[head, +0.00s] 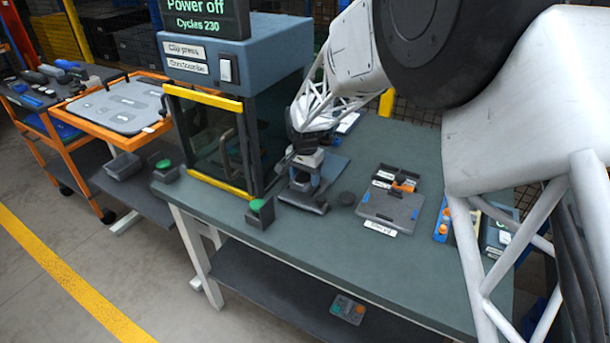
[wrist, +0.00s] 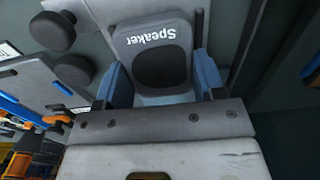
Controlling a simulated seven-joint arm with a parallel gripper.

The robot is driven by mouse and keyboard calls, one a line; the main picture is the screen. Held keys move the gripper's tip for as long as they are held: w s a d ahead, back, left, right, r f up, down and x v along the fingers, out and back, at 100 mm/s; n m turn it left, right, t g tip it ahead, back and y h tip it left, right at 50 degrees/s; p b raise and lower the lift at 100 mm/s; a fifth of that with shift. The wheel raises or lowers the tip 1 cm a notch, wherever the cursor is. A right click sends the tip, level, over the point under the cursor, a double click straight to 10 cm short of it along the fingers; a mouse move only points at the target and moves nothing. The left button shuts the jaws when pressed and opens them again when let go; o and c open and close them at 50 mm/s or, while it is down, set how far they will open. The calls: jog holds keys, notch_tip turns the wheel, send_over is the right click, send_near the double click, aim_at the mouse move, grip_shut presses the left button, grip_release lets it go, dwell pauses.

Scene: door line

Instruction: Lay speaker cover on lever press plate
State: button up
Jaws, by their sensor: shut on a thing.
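The speaker cover (wrist: 152,35) is a grey plate with a white "Speaker" label and a dark rounded patch. In the wrist view my gripper (wrist: 162,82) has its blue fingers on both sides of the cover, shut on it. In the head view my gripper (head: 308,158) is low over the lever press (head: 304,200), on the bench right of the glazed press cabinet. The arm and gripper hide much of the lever press. I cannot tell whether the cover touches its plate.
The cabinet (head: 238,72) stands close on the left, with a green-button box (head: 260,214) in front. The front right of the bench is clear.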

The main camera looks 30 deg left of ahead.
aim_at(305, 177)
jog(key=shift+f, duration=0.55)
jog(key=o, duration=1.1)
jog(key=shift+r, duration=0.15)
notch_tip(305, 177, up, 13)
jog(key=shift+f, duration=0.1)
dwell(0.9)
